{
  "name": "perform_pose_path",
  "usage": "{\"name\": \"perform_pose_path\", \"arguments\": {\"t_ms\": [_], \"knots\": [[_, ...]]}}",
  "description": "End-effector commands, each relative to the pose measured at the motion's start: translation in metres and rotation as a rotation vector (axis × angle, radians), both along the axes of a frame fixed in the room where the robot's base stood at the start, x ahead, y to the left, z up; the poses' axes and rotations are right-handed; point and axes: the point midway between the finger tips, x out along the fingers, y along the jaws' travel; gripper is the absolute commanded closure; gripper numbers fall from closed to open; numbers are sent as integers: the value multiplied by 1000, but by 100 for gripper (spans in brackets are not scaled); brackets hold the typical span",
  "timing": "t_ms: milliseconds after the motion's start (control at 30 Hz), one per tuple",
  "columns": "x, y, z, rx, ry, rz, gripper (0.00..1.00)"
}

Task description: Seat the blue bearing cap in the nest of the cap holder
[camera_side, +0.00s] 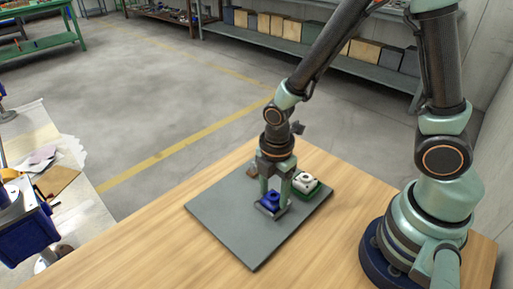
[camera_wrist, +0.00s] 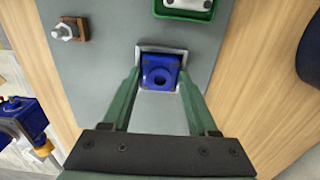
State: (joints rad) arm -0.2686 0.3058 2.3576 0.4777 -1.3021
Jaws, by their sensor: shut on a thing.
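The blue bearing cap (camera_side: 271,198) is between my gripper's green fingers, over the grey mat. A pale grey square frame, which looks like the cap holder (camera_wrist: 158,48), shows around the cap in the wrist view. The cap lies within its outline. I cannot tell whether the cap is fully down in the nest or a little above it.
A green tray (camera_side: 323,191) with a white block (camera_side: 305,181) in it stands close to the right. A brown block with a metal bolt (camera_wrist: 72,29) is on the mat's far side. The front of the grey mat (camera_side: 240,238) is clear.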

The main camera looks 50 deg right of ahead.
Motion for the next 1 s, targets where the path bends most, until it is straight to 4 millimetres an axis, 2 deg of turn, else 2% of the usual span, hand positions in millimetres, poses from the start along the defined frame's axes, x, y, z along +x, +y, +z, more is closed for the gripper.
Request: {"name": "perform_pose_path", "arguments": {"t_ms": [167,200,267,300,667,867,1000], "knots": [[0,0,-2,0,0,0,100],[0,0,-3,0,0,0,37],[0,0,-3,0,0,0,14],[0,0,-3,0,0,0,11],[0,0,0,0,-1,0,11],[1,0,20,1,-5,0,11],[2,0,43,2,-8,0,11]]}}
